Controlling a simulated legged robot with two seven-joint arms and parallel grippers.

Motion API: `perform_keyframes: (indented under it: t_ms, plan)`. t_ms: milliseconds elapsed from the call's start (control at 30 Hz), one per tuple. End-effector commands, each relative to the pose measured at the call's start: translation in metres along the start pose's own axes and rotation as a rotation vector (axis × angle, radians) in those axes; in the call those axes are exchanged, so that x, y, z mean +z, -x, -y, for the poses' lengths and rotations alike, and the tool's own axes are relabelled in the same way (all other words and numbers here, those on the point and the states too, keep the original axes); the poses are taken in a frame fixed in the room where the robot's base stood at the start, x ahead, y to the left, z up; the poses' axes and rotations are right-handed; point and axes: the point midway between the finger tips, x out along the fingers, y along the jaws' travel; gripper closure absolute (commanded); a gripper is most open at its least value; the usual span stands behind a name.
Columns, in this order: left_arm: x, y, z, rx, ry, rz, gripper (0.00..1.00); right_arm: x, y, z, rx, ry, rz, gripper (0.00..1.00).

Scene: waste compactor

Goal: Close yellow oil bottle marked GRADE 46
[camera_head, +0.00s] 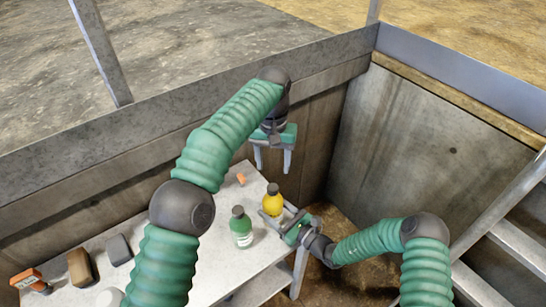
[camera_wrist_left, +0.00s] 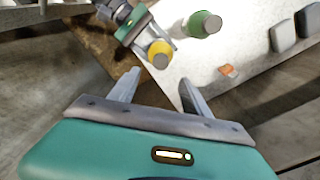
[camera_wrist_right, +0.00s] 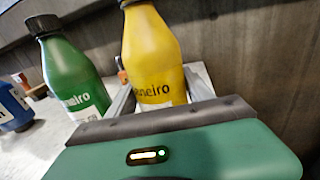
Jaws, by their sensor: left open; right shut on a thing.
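The yellow oil bottle (camera_head: 272,204) stands upright near the right corner of the pale table. A dark cap (camera_head: 272,188) sits on its neck; how tightly I cannot tell. My right gripper (camera_head: 275,211) is shut around the bottle's body from the right. In the right wrist view the bottle (camera_wrist_right: 155,55) is between the fingers, with part of a word on its label; GRADE 46 is not readable. My left gripper (camera_head: 272,168) is open and empty above and behind the bottle, pointing down. In the left wrist view the cap (camera_wrist_left: 160,61) lies just beyond the open fingertips, apart from them.
A green bottle (camera_head: 241,228) stands close left of the yellow one. A small orange piece (camera_head: 240,178) lies behind. A dark grey block (camera_head: 119,250) and a brown block (camera_head: 80,268) lie at the left. A concrete wall (camera_head: 420,150) and metal stairs (camera_head: 515,240) bound the right.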

Motion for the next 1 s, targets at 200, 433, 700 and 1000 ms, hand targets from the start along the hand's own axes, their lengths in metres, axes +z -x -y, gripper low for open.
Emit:
perform_keyframes:
  t_ms: [200, 433, 700, 1000]
  plan:
    - [-0.001, 0.023, -0.001, 0.0, 0.0, 0.0, 0.44, 0.0, 0.0, 0.0, 0.0, 0.0, 0.0, 1.0]
    - [0.0, 0.025, 0.0, -0.001, 0.0, 0.002, 0.44, 0.0, 0.0, 0.0, 0.0, 0.0, 0.0, 1.0]
    - [-0.001, 0.025, 0.0, -0.001, 0.0, 0.002, 0.44, 0.0, 0.0, 0.0, 0.0, 0.0, 0.0, 0.15]
    - [-0.001, 0.025, 0.0, -0.001, 0.0, 0.001, 0.44, 0.0, 0.001, 0.0, 0.0, 0.0, 0.0, 0.15]
